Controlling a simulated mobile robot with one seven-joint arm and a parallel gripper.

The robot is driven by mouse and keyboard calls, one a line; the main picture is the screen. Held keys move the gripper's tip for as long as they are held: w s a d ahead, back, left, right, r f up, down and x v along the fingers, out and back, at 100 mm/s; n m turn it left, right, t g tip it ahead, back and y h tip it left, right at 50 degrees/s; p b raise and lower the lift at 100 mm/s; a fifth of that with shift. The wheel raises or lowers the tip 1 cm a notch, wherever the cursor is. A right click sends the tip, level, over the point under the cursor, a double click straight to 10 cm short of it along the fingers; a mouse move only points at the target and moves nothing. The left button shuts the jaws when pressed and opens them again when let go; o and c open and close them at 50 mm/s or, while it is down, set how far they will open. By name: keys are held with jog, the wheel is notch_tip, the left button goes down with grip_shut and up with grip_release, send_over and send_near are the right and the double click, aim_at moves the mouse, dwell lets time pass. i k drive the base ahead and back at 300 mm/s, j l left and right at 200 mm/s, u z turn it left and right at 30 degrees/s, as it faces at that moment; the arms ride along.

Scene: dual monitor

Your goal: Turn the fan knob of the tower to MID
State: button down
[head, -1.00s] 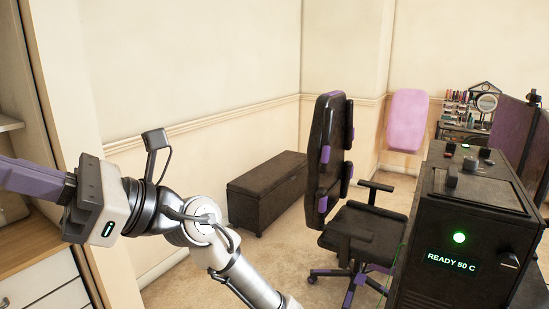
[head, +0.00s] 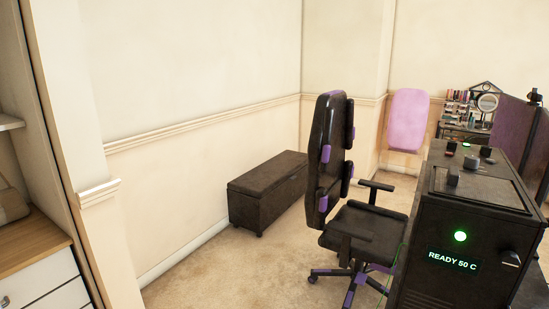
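The tower (head: 455,215) is a dark box at the right of the head view. Its front has a lit green round light (head: 460,236), a display (head: 452,259) reading "READY 50 C", and a black knob (head: 510,258) with a pale mark. I cannot read which knob is the fan knob or any MID label. My gripper is not in view.
A black and purple office chair (head: 330,160) stands just left of the tower. A dark bench (head: 268,190) is against the wall. A wooden-topped drawer unit (head: 30,243) is at the left. Carpet between the drawer unit and chair is clear.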

aim_at(471, 161)
jog(key=k+l+z, duration=0.2)
jog(key=l, duration=0.3)
jog(key=l+z, duration=0.15)
jog(key=l, duration=0.35)
jog(key=k+l+z, duration=0.2)
jog(key=l, duration=0.35)
